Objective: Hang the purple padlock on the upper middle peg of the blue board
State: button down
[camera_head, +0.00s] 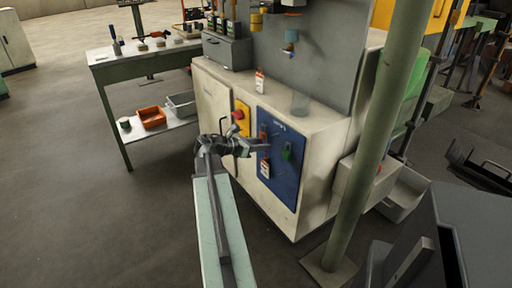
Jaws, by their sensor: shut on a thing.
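The blue board (291,186) is on the front of the pale cabinet, right of the picture's middle. My gripper (262,146) is at the board's left part, its fingers pointing right. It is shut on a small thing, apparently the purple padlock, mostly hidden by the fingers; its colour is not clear. A green padlock (287,153) hangs on the board to the right of my gripper. A small red item (263,135) shows just above the fingers. A red and white tag (265,168) hangs below them. The upper middle peg is too small to make out.
A yellow panel with a red button (238,115) is left of the board. A bottle (260,80) and a clear cup (300,104) stand on the cabinet ledge. A green post (376,130) rises to the right. A workbench (130,62) stands at left; the floor there is clear.

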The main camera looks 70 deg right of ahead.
jog(key=shift+r+x, duration=0.2)
jog(key=shift+x, duration=0.65)
jog(key=shift+r+x, duration=0.2)
jog(key=shift+x, duration=0.7)
jog(key=shift+b+x, duration=0.6)
jog(key=shift+x, duration=0.25)
jog(key=shift+f, duration=0.1)
jog(key=c, duration=0.9)
grip_release()
jog(key=p+v, duration=0.2)
jog(key=v, duration=0.5)
jog(key=shift+w+a+p, duration=0.1)
jog(key=shift+p, duration=0.25)
jog(key=shift+w+a, duration=0.15)
jog(key=shift+a, duration=0.05)
